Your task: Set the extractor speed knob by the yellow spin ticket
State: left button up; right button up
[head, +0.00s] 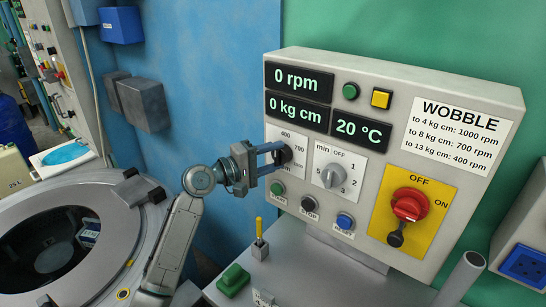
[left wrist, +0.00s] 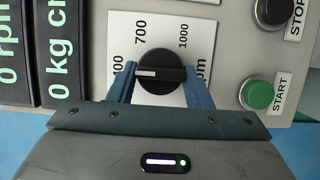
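The extractor speed knob (left wrist: 160,72) is black with a white pointer line. In the left wrist view the line points left, toward the partly cut-off label ending in 00; 700 and 1000 are above. In the head view the knob (head: 284,155) is partly hidden by my left gripper (head: 277,155). The two blue fingers (left wrist: 160,80) lie on opposite sides of the knob, with no clear gap. A WOBBLE chart (head: 456,130) lists speeds by kg cm. The displays read 0 rpm (head: 298,79) and 0 kg cm (head: 297,110). I cannot make out a yellow spin ticket.
A second knob (head: 333,176) and a red switch on yellow (head: 409,206) sit to the right. START (head: 277,189), STOP (head: 309,203) and a blue button (head: 345,221) lie below. A yellow-topped lever (head: 260,240) stands on the shelf. The round drum (head: 60,240) is left.

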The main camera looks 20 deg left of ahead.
pick_arm(q)
jog(key=shift+c, duration=1.3)
jog(key=shift+m, duration=0.3)
jog(key=m, duration=0.1)
jog(key=m+g+y+p, duration=0.1)
jog(key=m, duration=0.1)
jog(key=shift+r+m, duration=0.3)
jog(key=m+y+p, duration=0.1)
jog(key=m+y, duration=0.1)
jog(key=shift+d+r+m+p, duration=0.1)
jog(key=shift+d+m+p, duration=0.05)
jog(key=shift+m+p, duration=0.25)
jog(key=shift+s+m+y+p, duration=0.1)
jog(key=shift+m+y+p, duration=0.55)
jog(key=shift+m, duration=0.45)
jog(key=shift+g, duration=0.3)
jog(key=o, duration=1)
